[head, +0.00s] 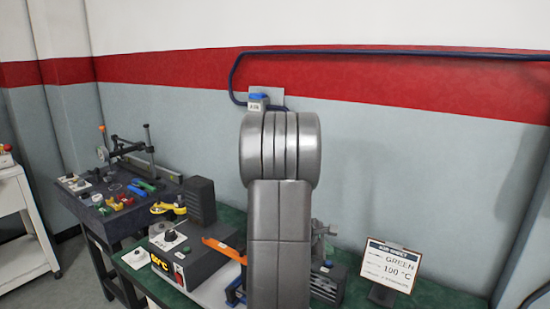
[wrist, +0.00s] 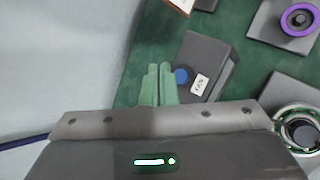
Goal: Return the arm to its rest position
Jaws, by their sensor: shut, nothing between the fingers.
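My arm stands upright in the middle of the head view and hides part of the green bench (head: 133,276). My gripper (wrist: 158,68) shows in the wrist view with its two pale green fingers together and nothing between them. It points over the green bench top (wrist: 133,58), near a grey box (wrist: 218,58) with a blue button and a white label. Whether the fingers touch the box cannot be told. In the head view my gripper is hidden behind the arm.
A dark side table (head: 115,222) with several tools is at the left. A purple ring (wrist: 299,20) shows in the wrist view.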

